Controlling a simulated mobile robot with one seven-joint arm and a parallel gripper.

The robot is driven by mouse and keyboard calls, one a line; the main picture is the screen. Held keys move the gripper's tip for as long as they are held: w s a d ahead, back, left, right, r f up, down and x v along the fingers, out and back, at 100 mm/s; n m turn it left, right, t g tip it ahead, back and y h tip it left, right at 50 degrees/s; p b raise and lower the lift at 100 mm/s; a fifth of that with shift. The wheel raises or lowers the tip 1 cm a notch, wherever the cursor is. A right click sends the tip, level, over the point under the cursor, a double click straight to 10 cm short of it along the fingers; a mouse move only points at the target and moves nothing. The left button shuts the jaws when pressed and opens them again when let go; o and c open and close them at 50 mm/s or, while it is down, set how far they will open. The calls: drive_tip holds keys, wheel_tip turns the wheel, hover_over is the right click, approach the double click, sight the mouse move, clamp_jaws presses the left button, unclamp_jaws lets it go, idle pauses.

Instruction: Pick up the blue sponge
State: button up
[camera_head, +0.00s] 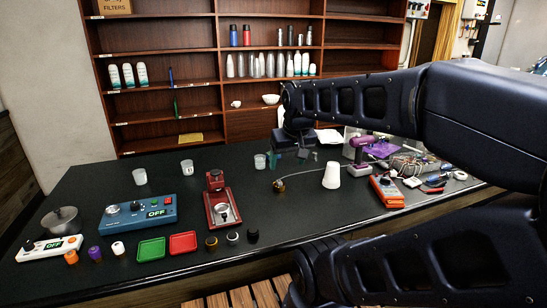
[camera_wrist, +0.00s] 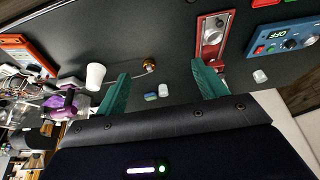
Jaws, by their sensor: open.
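My gripper (camera_head: 288,160) is open over the back part of the dark counter, with its green fingers apart. In the wrist view the open fingers (camera_wrist: 162,74) spread over the counter. A small block (camera_wrist: 151,97) with blue and green on it lies between them, nearer the finger bases in the picture; it looks like the blue sponge, but is too small to be sure. A small pale piece (camera_wrist: 163,90) lies beside it. Nothing is held between the fingers. I cannot make out the sponge in the head view, where my gripper and arm cover part of that area.
A white cup (camera_head: 332,176), a brass fitting (camera_head: 279,186) on a thin tube and a purple drill (camera_head: 359,155) stand near my gripper. A small clear cup (camera_head: 260,161) is left of it. The red machine (camera_head: 222,208) and blue control box (camera_head: 139,214) are further left.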

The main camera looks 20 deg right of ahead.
drive_tip(key=w+d+r+n+g+h, duration=0.1)
drive_tip(key=w+d+n, duration=0.15)
drive_tip(key=w, duration=0.75)
drive_tip(key=w+d+r+n, duration=0.1)
drive_tip(key=w+n, duration=0.3)
drive_tip(key=w, duration=0.6)
drive_tip(key=w+d+r+n+g+h, duration=0.1)
drive_tip(key=w+d+n, duration=0.15)
drive_tip(key=w, duration=0.75)
drive_tip(key=w+d+f+n+g+h, duration=0.1)
drive_tip(key=w+f+n, duration=0.2)
drive_tip(key=w, duration=0.4)
drive_tip(key=w+d+f+n, duration=0.2)
drive_tip(key=w+f, duration=0.1)
drive_tip(key=w, duration=0.4)
drive_tip(key=w+d+f+n, duration=0.1)
drive_tip(key=w+f+n, duration=0.1)
drive_tip(key=w+f, duration=0.3)
drive_tip(key=w+d+f+n+h, duration=0.1)
drive_tip(key=w+d+f, duration=0.1)
drive_tip(key=w+f, duration=0.3)
drive_tip(key=w+d+f+n+g, duration=0.1)
drive_tip(key=w+f, duration=0.3)
drive_tip(key=f, duration=0.5)
drive_tip(key=shift+w+d+n, duration=0.4)
drive_tip(key=shift+d+n, duration=0.35)
drive_tip(key=shift+n, duration=0.05)
drive_tip(key=shift+x, duration=2.6)
drive_tip(key=shift+a, duration=0.2)
drive_tip(key=c, duration=1.1)
